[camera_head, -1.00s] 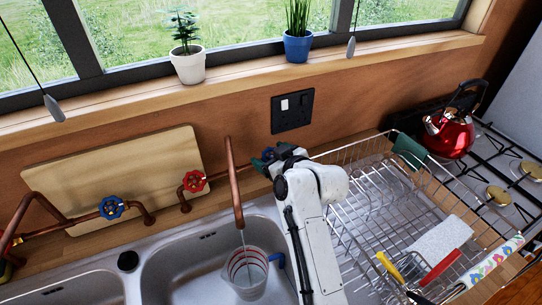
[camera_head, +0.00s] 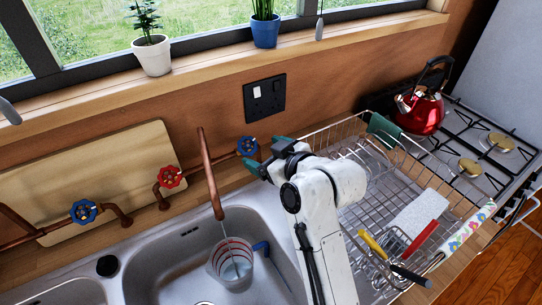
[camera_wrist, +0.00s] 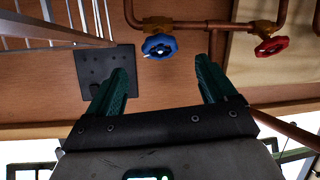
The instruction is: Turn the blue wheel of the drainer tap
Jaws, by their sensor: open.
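The blue wheel (camera_head: 247,146) of the tap nearest the drainer sits on a copper pipe along the back wall. It also shows in the wrist view (camera_wrist: 159,46), ahead of the gap between my fingertips. My gripper (camera_head: 265,155) is open and empty, with its green fingers just right of the wheel in the head view. In the wrist view my gripper (camera_wrist: 162,75) has one finger on either side of the wheel's line, apart from it. The wire drainer (camera_head: 375,190) stands right of my arm.
A red wheel (camera_head: 169,177) and another blue wheel (camera_head: 83,211) are further left. A copper spout (camera_head: 209,175) runs water into a jug (camera_head: 231,262) in the sink. A black socket (camera_head: 264,98) is on the wall above the tap. A red kettle (camera_head: 421,108) stands on the hob.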

